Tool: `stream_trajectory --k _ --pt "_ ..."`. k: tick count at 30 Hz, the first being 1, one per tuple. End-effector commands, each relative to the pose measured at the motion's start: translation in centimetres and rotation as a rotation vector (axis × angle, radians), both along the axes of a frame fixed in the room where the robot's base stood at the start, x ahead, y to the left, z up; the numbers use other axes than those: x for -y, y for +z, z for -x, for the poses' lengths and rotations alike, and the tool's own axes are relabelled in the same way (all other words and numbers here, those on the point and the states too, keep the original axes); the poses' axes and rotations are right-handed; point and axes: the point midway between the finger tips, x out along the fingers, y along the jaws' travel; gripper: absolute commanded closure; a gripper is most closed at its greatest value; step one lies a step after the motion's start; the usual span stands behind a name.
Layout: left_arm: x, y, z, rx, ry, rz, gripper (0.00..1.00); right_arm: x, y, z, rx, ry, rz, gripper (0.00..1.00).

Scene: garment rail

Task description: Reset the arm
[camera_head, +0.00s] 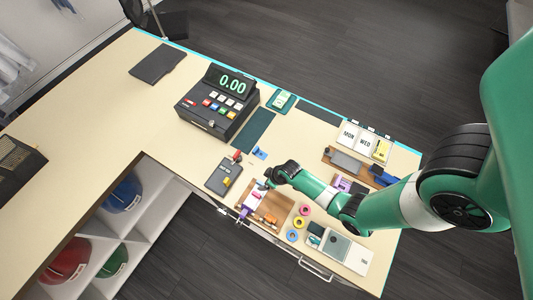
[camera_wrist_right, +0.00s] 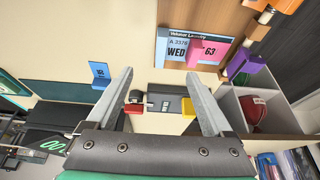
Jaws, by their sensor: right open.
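My right arm comes in from the right in the head view. Its gripper (camera_head: 266,182) is above the counter, by the upper left side of the wooden tray (camera_head: 284,201). In the right wrist view the two fingers of the right gripper (camera_wrist_right: 160,74) are spread wide, with nothing held between them. Beyond and between the fingers lies a dark grey device (camera_wrist_right: 165,102) with a red part and a yellow part at its ends. I cannot tell how high the gripper is above it. My left gripper is in neither view.
A cash register (camera_head: 218,103) reading 0.00 stands on the counter (camera_head: 90,105). Colored tape rings (camera_head: 299,222) lie right of the tray. A blue and pink laundry ticket (camera_wrist_right: 194,48) shows in the wrist view. Shelf bins (camera_head: 122,194) are below. The counter's left part is largely clear.

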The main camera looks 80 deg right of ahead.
Motion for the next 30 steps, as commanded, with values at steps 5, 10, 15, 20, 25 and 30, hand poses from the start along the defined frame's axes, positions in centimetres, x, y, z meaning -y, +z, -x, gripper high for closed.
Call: stream_trajectory --k 5,10,15,20,25,30 --pt "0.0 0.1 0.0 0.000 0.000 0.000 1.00 0.0 0.9 0.0 0.001 0.000 0.001 0.14" --pt "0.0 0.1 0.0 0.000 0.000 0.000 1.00 0.0 0.9 0.0 0.001 0.000 0.000 0.14" --pt "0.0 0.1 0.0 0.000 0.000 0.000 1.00 0.0 0.8 0.0 0.000 0.000 0.000 0.14" --pt "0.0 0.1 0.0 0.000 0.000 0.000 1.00 0.0 0.9 0.0 0.000 0.000 0.000 0.14" --pt "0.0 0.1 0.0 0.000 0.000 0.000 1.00 -0.5 2.5 -3.3 0.044 0.058 0.022 0.14" --pt "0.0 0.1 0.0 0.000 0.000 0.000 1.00 -0.7 10.3 -13.1 0.232 0.155 0.103 0.14"
